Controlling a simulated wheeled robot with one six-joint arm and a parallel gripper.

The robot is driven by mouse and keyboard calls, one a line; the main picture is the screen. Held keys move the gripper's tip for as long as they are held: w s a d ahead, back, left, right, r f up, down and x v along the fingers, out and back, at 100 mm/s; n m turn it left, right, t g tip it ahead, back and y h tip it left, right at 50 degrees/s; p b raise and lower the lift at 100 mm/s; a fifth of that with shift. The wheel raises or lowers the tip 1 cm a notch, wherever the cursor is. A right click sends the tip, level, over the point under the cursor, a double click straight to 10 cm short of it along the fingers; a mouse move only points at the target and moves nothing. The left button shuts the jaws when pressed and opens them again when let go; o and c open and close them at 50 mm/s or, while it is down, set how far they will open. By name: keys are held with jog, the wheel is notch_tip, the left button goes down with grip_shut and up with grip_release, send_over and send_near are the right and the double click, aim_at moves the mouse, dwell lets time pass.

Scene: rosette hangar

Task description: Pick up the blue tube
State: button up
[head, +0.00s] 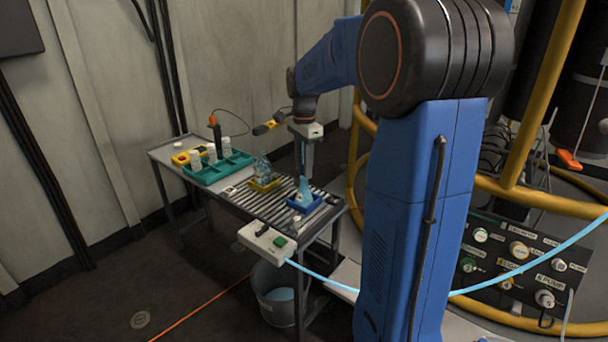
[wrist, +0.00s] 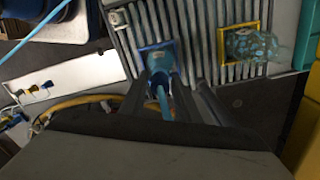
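A light blue translucent tube (head: 304,189) stands in a small blue tray (head: 298,206) on the slatted top of the bench. My gripper (head: 304,172) points down above that tray, with its fingers at the tube's upper part. In the wrist view, the tube (wrist: 161,96) shows between the two dark fingers of my gripper (wrist: 161,84), and the blue tray (wrist: 146,49) lies beyond it. The fingers stand apart on either side of the tube. Whether they touch it is hard to see.
A yellow tray (head: 264,186) with a clear bag-like item stands left of the blue tray. A green tray (head: 220,171) with white bottles is farther left. A control box (head: 266,241) is at the bench's front edge, and a bucket (head: 277,298) stands below.

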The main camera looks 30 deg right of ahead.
grip_shut()
notch_tip(320, 180, up, 31)
jog(key=shift+f, duration=0.15)
dwell(2.8)
dwell(0.4)
